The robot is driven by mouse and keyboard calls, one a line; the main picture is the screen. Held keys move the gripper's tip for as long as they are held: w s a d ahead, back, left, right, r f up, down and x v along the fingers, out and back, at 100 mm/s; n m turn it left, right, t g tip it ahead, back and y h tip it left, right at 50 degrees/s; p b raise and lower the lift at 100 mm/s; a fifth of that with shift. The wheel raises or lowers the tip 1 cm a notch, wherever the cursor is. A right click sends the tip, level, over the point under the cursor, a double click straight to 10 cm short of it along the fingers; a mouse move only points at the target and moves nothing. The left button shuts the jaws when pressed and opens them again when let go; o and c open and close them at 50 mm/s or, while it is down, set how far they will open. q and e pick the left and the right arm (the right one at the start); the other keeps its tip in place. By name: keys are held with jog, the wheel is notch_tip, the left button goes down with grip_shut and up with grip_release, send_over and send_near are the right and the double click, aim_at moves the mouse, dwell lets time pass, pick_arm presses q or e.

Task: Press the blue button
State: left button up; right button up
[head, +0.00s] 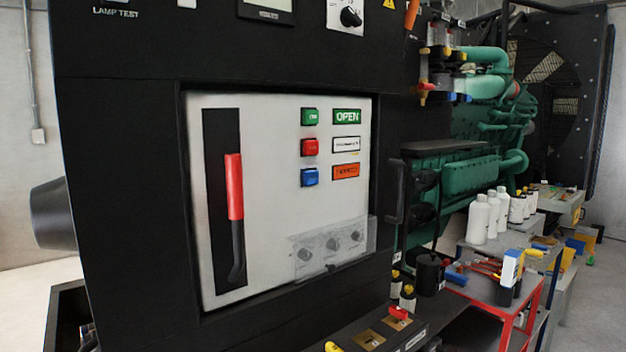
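The blue button (310,177) is on the white breaker panel (270,240) set in a black cabinet. It is the lowest of a column of three buttons, below a red button (310,147) and a green button (310,117). To their right are a green label reading OPEN (347,116), a white label (346,145) and an orange label (346,171). Nothing covers the blue button. Neither of my grippers shows in the head view.
A red-and-black lever (235,187) stands upright in a slot left of the buttons. A clear cover (333,250) sits over dials below. A black handle (397,192) protrudes at the cabinet's right. A red cart (530,315) and white bottles (479,219) stand farther right.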

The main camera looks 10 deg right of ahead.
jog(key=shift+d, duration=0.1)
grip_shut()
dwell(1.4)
